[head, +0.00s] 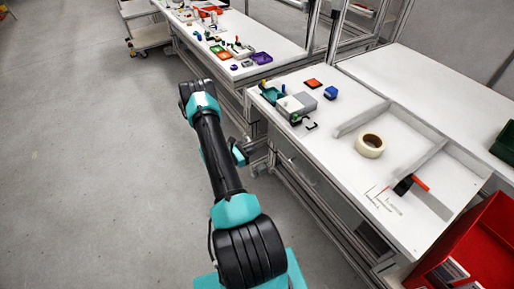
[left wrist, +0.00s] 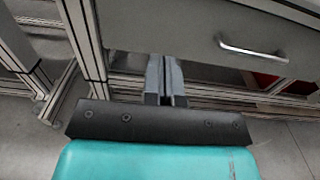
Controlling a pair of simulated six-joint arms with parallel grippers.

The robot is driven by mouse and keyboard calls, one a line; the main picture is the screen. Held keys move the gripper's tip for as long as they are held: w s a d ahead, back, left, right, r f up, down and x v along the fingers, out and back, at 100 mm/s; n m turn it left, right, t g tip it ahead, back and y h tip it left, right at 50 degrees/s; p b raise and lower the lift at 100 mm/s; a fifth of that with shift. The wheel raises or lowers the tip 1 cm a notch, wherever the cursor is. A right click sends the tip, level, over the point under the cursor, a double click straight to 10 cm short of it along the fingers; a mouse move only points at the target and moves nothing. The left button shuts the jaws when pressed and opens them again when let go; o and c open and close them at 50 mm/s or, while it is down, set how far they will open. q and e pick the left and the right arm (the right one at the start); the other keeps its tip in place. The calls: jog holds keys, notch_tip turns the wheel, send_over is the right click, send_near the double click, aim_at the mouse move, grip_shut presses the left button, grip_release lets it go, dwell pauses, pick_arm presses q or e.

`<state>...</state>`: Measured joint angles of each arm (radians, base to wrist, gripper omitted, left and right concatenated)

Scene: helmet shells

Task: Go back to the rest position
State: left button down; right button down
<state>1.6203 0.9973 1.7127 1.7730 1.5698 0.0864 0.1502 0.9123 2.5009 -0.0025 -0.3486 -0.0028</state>
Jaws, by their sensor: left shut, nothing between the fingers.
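My left arm reaches up through the middle of the head view over the grey floor, beside the white workbench (head: 310,140). My left gripper (head: 240,153) hangs low beside the bench's front, below the tabletop level. In the left wrist view the two grey fingers of the left gripper (left wrist: 165,72) are together, with nothing held. A grey drawer front with a metal handle (left wrist: 253,50) is beyond them; I cannot tell how far. My right gripper is in neither view.
The bench carries a tape roll (head: 370,146), a red-handled tool (head: 411,184) and several small parts. A second table (head: 278,45) with coloured items stands farther back. A red bin (head: 480,245) is at lower right. Floor on the left is clear.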

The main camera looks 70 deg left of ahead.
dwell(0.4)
pick_arm(q)
jog(key=w+d+f+m+g+h, duration=0.25)
jog(key=w+d+h, duration=0.25)
jog(key=d, duration=0.4)
jog(key=w+d+f+m+g+h, duration=0.2)
jog(key=w+d+m+h, duration=0.25)
jog(key=d, duration=0.55)
jog(key=s+d+f+m+g+h, duration=0.1)
jog(key=s+d+m+g+h, duration=0.1)
jog(key=d+m+g, duration=0.65)
jog(key=s+d+f+m+g+h, duration=0.15)
jog(key=d+m+g, duration=0.4)
jog(key=d, duration=0.55)
jog(key=w+d+r+m+t+y, duration=0.2)
jog(key=w+d+r+m+y, duration=0.2)
jog(key=w+d+m, duration=0.7)
notch_tip(320, 180, up, 2)
jog(key=m, duration=0.5)
jog(key=shift+w+r+y, duration=0.15)
jog(key=shift+w+y, duration=0.15)
jog(key=shift+y, duration=0.1)
